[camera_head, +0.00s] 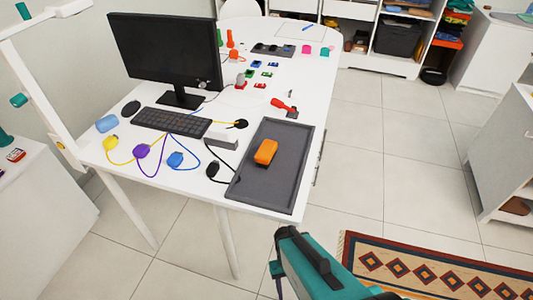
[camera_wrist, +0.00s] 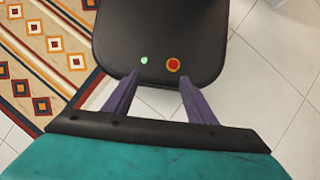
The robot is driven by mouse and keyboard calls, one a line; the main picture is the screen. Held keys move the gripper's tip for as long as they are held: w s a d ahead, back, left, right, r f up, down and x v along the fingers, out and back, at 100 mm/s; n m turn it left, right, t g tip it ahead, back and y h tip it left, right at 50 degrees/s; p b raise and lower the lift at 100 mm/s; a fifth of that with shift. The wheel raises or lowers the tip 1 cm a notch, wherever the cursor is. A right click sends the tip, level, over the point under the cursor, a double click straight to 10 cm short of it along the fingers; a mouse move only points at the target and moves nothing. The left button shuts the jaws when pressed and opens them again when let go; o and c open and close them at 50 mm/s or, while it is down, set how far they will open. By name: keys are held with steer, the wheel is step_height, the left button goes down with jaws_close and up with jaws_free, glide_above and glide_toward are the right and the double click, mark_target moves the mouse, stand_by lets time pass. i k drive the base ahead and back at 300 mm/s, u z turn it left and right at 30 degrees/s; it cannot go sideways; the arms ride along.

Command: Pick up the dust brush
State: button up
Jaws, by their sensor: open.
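I cannot make out for certain which thing is the dust brush. A red long-handled item (camera_head: 281,104) lies on the white desk beyond the tray, its end by a small dark block; it is too small to identify. An orange rounded object (camera_head: 266,151) lies in the dark grey tray (camera_head: 248,187). My gripper (camera_wrist: 158,79) is open and empty in the wrist view, its two purple fingers apart above my own dark base. In the head view my teal arm is at the bottom, off the desk's near right side; the fingers are not visible there.
The white desk (camera_head: 190,184) holds a monitor (camera_head: 165,52), a keyboard (camera_head: 170,121), a black mouse (camera_head: 131,108) and several coloured plugs with cables. Open shelves stand at the back. A patterned rug (camera_head: 420,270) lies on the right; the tiled floor between is clear.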

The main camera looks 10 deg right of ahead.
mark_target(264, 157)
steer(key=u, duration=0.15)
steer(key=k, duration=0.2)
steer(key=u, duration=3)
steer(key=k, duration=0.9)
steer(key=z, duration=0.05)
